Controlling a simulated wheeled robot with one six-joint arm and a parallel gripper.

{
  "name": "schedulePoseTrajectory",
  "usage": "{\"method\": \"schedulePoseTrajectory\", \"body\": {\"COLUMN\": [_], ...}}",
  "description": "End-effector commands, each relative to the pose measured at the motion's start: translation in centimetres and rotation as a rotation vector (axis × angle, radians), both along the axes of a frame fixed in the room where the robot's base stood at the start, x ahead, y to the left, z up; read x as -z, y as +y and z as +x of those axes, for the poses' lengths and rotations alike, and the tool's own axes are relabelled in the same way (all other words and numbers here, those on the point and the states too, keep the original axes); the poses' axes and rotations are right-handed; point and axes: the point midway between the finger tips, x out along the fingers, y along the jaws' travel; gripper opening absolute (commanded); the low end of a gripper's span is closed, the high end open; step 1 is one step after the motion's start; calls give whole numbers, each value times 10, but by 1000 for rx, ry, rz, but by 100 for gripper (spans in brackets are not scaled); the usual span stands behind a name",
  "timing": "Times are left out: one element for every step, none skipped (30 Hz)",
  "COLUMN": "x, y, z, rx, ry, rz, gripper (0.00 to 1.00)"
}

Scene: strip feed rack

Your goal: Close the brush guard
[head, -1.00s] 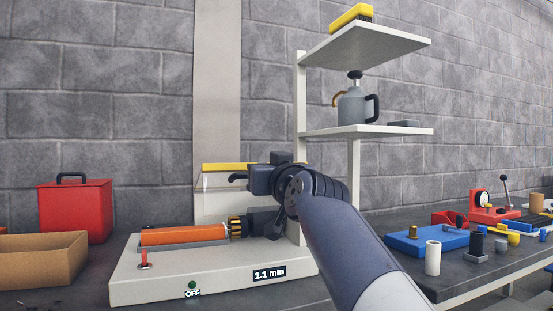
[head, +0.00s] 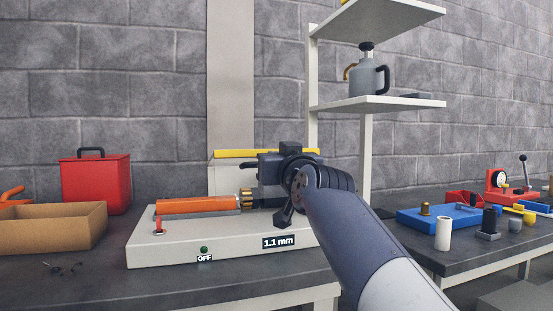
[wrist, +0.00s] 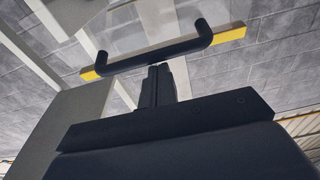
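The brush guard is a clear panel with a yellow edge strip (head: 235,153), standing raised behind the machine base (head: 180,248). Its black handle (wrist: 150,55) crosses the wrist view in front of the yellow strip. My gripper (wrist: 157,70) has its fingers together, tips at the near side of the handle bar and apparently touching it, not around it. In the head view my gripper (head: 268,168) covers the right part of the guard and most of the handle. An orange rotor (head: 195,206) with a brass-coloured commutator (head: 246,197) lies on the base below.
A red toolbox (head: 95,183) and an open cardboard box (head: 50,228) stand at left. A shelf post (head: 312,80) rises behind my gripper. A grey can (head: 367,77) is on the lower shelf. The right table holds a blue tray (head: 440,217) and small parts.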

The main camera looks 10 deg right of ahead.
Motion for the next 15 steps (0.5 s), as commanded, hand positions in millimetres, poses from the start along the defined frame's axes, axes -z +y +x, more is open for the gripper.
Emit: {"method": "schedulePoseTrajectory", "body": {"x": [-6,-9,-14,-18,-22,-28,-32,-37,-43,-37,-27,-21,-17,-12,-6], "y": [0,0,0,-1,-1,-1,-1,-1,-1,-2,-3,-4,-5,-6,-7], "z": [-1,-1,-2,-3,-3,-4,-5,-6,-6,-9,-15,-21,-26,-30,-36], "rx": [0,0,0,1,1,1,1,1,1,1,1,1,1,1,1], "ry": [-1,-1,-2,-2,-2,-2,-2,-1,-1,1,0,0,0,0,-1], "rz": [0,-1,-1,0,0,0,0,-1,0,1,0,1,0,2,1], "gripper": [0,0,0,0,0,0,0,0,0,0,0,0,0,0,0]}}
